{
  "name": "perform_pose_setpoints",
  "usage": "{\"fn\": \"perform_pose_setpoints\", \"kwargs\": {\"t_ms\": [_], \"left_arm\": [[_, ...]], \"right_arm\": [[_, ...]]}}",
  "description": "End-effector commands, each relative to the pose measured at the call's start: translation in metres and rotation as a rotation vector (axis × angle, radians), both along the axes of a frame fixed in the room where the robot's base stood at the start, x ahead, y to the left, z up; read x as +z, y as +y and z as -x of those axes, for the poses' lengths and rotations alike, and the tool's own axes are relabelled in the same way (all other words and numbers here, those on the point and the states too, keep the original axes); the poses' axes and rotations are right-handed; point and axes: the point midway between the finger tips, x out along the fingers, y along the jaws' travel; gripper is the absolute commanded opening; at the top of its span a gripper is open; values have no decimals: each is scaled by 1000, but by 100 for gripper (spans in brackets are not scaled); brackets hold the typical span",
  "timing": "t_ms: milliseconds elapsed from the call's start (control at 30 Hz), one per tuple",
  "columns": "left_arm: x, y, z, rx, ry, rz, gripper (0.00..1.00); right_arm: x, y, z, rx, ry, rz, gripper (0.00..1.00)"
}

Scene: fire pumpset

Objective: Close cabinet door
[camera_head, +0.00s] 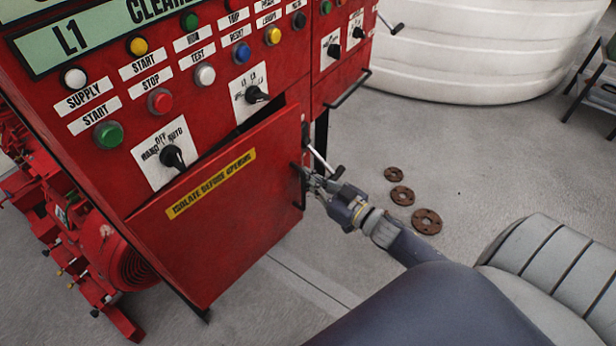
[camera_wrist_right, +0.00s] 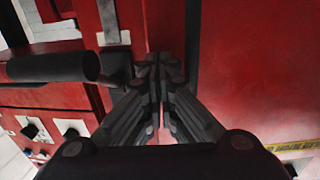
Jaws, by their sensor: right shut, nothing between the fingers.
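The red cabinet door (camera_head: 228,205) with a yellow label stands slightly ajar, with a dark gap along its top edge below the cabinet's (camera_head: 180,80) switches. My right gripper (camera_head: 312,182) is shut and empty at the door's right edge, beside the dark handle there. In the right wrist view, its fingers (camera_wrist_right: 157,80) are together in front of the red door panel (camera_wrist_right: 250,75). I cannot tell whether the fingertips touch the door. A dark cylindrical handle part (camera_wrist_right: 55,67) shows left of the fingers. My left gripper is not in view.
Several buttons and switches cover the cabinet front above the door. Rusty flanges (camera_head: 402,195) lie on the grey floor to the right. A large white tank (camera_head: 470,50) stands behind. Red pump equipment (camera_head: 110,250) is at the left.

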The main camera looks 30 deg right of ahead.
Motion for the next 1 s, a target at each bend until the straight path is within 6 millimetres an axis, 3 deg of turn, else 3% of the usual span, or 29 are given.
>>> {"fn": "perform_pose_setpoints", "kwargs": {"t_ms": [467,733,1000], "left_arm": [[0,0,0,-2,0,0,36],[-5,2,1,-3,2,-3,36],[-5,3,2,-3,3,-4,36]], "right_arm": [[0,2,-6,2,0,0,0],[0,7,-30,65,-2,0,0],[0,8,-34,77,0,-1,0]]}}
